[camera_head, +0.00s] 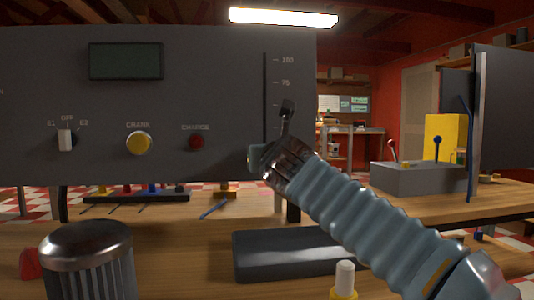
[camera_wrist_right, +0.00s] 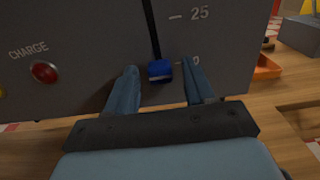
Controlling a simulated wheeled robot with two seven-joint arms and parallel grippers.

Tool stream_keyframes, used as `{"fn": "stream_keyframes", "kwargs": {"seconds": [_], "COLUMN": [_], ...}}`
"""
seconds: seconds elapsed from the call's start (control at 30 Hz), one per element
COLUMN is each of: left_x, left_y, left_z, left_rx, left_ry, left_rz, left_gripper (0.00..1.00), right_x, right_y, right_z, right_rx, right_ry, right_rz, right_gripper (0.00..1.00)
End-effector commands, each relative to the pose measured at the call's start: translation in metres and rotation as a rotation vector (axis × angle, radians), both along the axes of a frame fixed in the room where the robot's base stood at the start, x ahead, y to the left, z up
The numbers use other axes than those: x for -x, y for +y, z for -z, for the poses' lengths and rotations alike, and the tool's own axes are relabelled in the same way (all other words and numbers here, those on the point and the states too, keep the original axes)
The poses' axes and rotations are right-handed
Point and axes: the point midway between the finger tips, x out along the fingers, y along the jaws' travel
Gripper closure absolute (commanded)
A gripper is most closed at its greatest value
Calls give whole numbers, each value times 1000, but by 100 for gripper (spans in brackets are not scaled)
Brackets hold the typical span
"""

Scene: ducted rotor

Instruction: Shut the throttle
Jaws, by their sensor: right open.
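The throttle is a blue slider knob (camera_wrist_right: 160,71) on a dark vertical slot in the grey control panel (camera_head: 210,85). In the right wrist view it sits low, below the 25 mark and near the bottom mark, which a finger partly covers. My right gripper (camera_wrist_right: 160,67) is open, with one finger on each side of the knob and a visible gap around it. In the head view the right gripper (camera_head: 257,158) is at the lower end of the slot (camera_head: 265,80), and the knob is hidden there. My left gripper is not in view.
The panel also has a selector switch (camera_head: 66,140), a yellow CRANK button (camera_head: 138,142) and a red CHARGE button (camera_head: 196,141). A ribbed metal canister (camera_head: 88,260) and a dark block (camera_head: 290,255) stand on the wooden bench in front.

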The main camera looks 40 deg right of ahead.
Motion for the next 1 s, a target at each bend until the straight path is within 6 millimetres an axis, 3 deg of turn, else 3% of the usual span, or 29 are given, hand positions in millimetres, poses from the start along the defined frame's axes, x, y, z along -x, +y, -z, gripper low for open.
{"fn": "stream_keyframes", "kwargs": {"seconds": [0.17, 0.4, 0.6, 1.0], "left_x": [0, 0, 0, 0], "left_y": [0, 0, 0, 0], "left_z": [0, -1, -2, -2], "left_rx": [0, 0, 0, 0], "left_ry": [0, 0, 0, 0], "left_rz": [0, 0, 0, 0], "left_gripper": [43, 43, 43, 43], "right_x": [22, 75, 107, 119], "right_y": [13, 41, 59, 66], "right_z": [-2, -1, 0, 1], "right_rx": [3, 1, 0, -2], "right_ry": [-3, -3, -1, 1], "right_rz": [-1, -2, -1, 0], "right_gripper": [47, 47, 47, 47]}}
